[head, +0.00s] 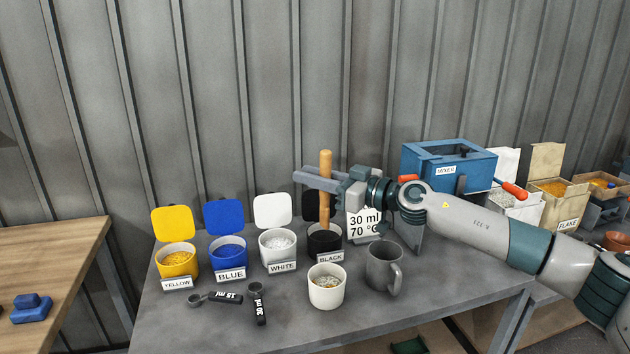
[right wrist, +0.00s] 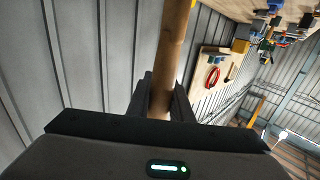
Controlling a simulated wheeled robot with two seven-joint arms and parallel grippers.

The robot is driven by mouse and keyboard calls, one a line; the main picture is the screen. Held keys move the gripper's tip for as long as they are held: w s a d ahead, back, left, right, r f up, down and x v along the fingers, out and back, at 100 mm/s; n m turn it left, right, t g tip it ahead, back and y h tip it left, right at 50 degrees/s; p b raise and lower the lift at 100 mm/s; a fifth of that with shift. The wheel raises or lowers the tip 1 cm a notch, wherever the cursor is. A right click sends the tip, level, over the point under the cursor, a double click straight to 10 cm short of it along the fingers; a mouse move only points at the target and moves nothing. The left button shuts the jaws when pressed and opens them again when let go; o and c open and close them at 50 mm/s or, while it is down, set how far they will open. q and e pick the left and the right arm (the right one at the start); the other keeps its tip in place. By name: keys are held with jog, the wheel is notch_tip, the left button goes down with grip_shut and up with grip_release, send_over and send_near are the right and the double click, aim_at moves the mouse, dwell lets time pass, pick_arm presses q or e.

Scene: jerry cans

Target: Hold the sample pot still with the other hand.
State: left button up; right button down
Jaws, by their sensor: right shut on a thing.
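The white pot (head: 326,294) with pale and yellowish grains in it stands upright at the table's front; I take it for the sample pot. No gripper touches it. My right gripper (head: 308,178) is behind and above it, shut on an upright wooden stick (head: 326,163). The stick also shows between the fingers in the right wrist view (right wrist: 173,45). Its lower end is over or in the black pot (head: 323,242); I cannot tell which. My left gripper is out of view.
Yellow (head: 177,264), blue (head: 229,256) and white (head: 277,250) lidded tubs stand in a row at left. Two measuring spoons (head: 228,297) lie in front. A grey mug (head: 383,268) is right of the white pot. The blue mixer (head: 450,168) stands behind my right arm.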

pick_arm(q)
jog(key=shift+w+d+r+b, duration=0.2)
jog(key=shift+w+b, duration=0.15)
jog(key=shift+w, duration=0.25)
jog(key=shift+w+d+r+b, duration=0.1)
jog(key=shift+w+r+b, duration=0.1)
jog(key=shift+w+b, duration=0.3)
pick_arm(e)
notch_tip(320, 180, down, 9)
jog(key=w+n+g+y, duration=0.1)
jog(key=w+n+g, duration=0.1)
jog(key=w+g, duration=0.1)
jog(key=shift+d+n+g+y, duration=0.2)
jog(key=shift+n+g+y, duration=0.15)
jog(key=shift+g, duration=0.25)
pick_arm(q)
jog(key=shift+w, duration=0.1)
pick_arm(e)
jog(key=shift+r, duration=0.1)
